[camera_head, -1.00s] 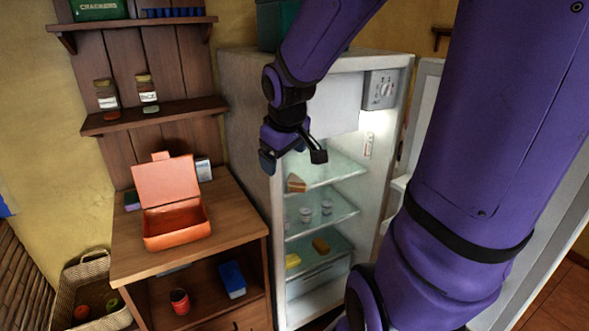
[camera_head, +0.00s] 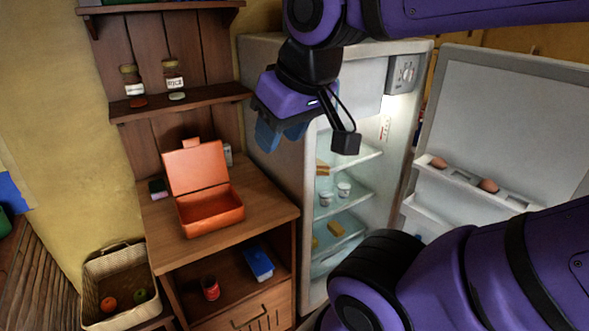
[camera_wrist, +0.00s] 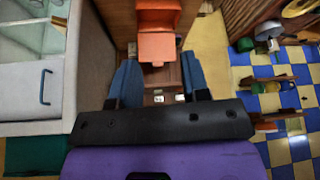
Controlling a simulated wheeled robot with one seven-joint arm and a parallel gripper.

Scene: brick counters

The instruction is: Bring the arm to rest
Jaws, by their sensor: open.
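My gripper (camera_head: 280,132) hangs in front of the open fridge's left side, above and to the right of the orange lunch box. It also shows in the wrist view (camera_wrist: 160,85), where its two blue fingers stand apart with nothing between them. My purple arm reaches in from the right, with the upper links across the top and a lower link at bottom right. The open orange lunch box (camera_head: 208,208) stands on the wooden cabinet (camera_head: 262,207), apart from my gripper.
The fridge (camera_head: 275,100) stands open with food on its shelves. Its door (camera_head: 500,110) swings out to the right, holding eggs. A wall shelf (camera_head: 180,102) bears jars. A basket (camera_head: 100,290) with fruit sits at lower left. A red can (camera_head: 210,288) and a blue box (camera_head: 258,263) lie in the cabinet.

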